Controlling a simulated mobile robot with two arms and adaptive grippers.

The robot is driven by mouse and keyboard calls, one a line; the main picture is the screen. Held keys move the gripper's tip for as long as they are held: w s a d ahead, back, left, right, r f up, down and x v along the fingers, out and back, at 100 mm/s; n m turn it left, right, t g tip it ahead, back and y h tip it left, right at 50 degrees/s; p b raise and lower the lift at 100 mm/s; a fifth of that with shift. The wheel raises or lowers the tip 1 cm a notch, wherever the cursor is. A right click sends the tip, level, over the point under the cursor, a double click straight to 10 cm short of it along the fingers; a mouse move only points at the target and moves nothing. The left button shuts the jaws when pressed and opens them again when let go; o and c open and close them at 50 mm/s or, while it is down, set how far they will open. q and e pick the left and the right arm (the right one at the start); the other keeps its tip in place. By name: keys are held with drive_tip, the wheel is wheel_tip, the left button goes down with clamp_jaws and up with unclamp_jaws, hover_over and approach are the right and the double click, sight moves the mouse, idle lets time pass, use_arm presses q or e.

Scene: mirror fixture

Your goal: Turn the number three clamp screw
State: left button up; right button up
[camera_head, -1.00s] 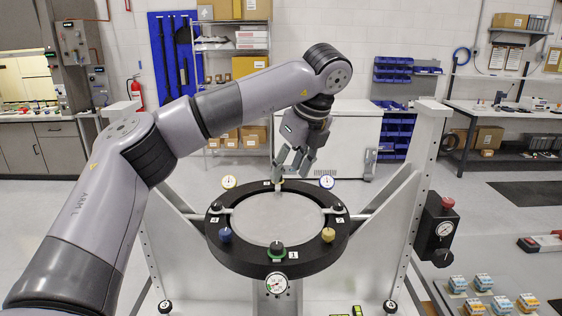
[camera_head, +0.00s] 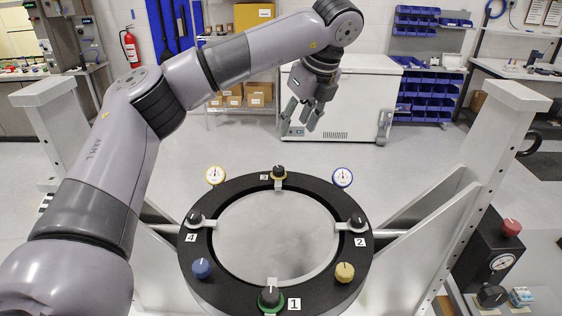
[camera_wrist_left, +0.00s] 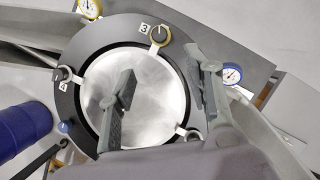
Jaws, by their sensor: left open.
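The number three clamp screw (camera_head: 278,172) is a dark knob with a yellow base at the far side of the black ring (camera_head: 215,275), beside its "3" label (camera_head: 264,177). In the left wrist view it is the knob (camera_wrist_left: 159,36) with a yellow ring near the top. My left gripper (camera_head: 300,116) is open and empty, above and apart from the screw. In the wrist view its two fingers (camera_wrist_left: 165,85) stand apart over the round mirror plate (camera_wrist_left: 150,110). The screw is clear of the fingers there. My right gripper is in neither view.
Screws one (camera_head: 270,297), two (camera_head: 357,222) and four (camera_head: 195,218) sit around the ring. Yellow (camera_head: 215,175) and blue (camera_head: 343,176) dial gauges stand at its far edge. A white post (camera_head: 490,140) rises at right. The space above the plate is clear.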

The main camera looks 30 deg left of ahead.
use_arm(q)
approach(279, 168)
drive_tip(key=x, duration=0.2)
drive_tip(key=shift+a+f, duration=0.1)
drive_tip(key=shift+f, duration=0.3)
drive_tip(key=p+x, duration=0.2)
drive_tip(key=x, duration=0.2)
drive_tip(key=shift+a+f+p, duration=0.2)
drive_tip(key=shift+f+p, duration=0.1)
drive_tip(key=shift+p, duration=0.05)
drive_tip(key=shift+w+a+f, duration=0.15)
drive_tip(key=shift+f, duration=0.35)
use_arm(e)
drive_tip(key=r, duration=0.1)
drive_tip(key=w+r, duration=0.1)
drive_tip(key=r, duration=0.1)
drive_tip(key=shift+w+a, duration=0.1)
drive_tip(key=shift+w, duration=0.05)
use_arm(q)
clamp_jaws()
